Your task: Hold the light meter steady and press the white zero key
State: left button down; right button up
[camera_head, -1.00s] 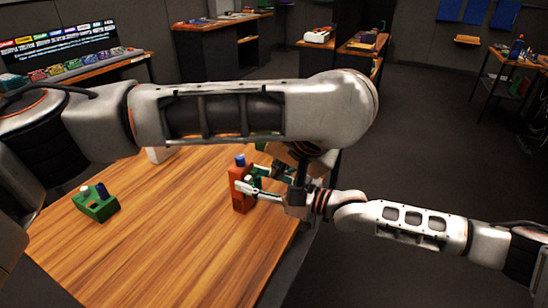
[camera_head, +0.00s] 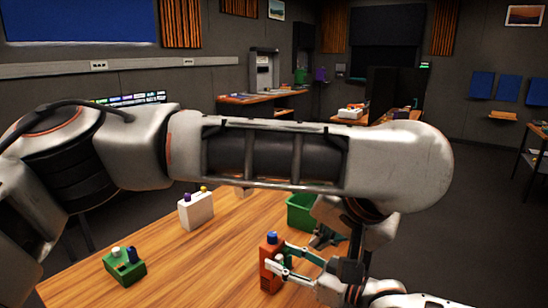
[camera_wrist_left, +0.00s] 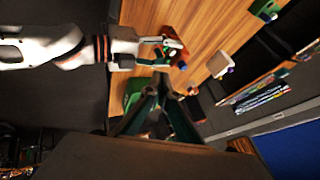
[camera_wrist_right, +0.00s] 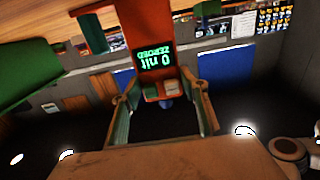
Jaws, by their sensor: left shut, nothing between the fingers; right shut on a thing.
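The light meter (camera_head: 270,274) is an orange-red upright box with a blue knob on top, near the table's right edge. My right gripper (camera_head: 277,262) is shut on it. In the right wrist view the meter (camera_wrist_right: 143,32) shows a green display, upside down, reading "0 nit" and "ZEROED". Small pale keys (camera_wrist_right: 170,87) sit beside the display; which one is the zero key I cannot tell. My left gripper (camera_head: 320,240) is shut and empty, right of and behind the meter, apart from it. In the left wrist view its fingertips (camera_wrist_left: 160,80) point towards the table.
A green bin (camera_head: 300,212) stands behind the meter. A white box with purple and yellow knobs (camera_head: 196,212) and a green box with white and dark knobs (camera_head: 124,267) stand to the left. My left arm spans the head view. The front middle of the wooden table (camera_head: 200,275) is clear.

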pick_arm(q)
jog(key=shift+w+r+v, duration=0.1)
jog(key=shift+w+v, duration=0.05)
jog(key=shift+v, duration=0.9)
jog(key=shift+w+r+v, duration=0.15)
jog(key=shift+v, duration=0.9)
jog(key=shift+a+f, duration=0.1)
jog(key=shift+a, duration=0.05)
pick_arm(e)
jog(key=o, duration=1.3)
jog(key=v, duration=1.2)
jog(key=o, duration=0.3)
jog(key=shift+o, duration=0.2)
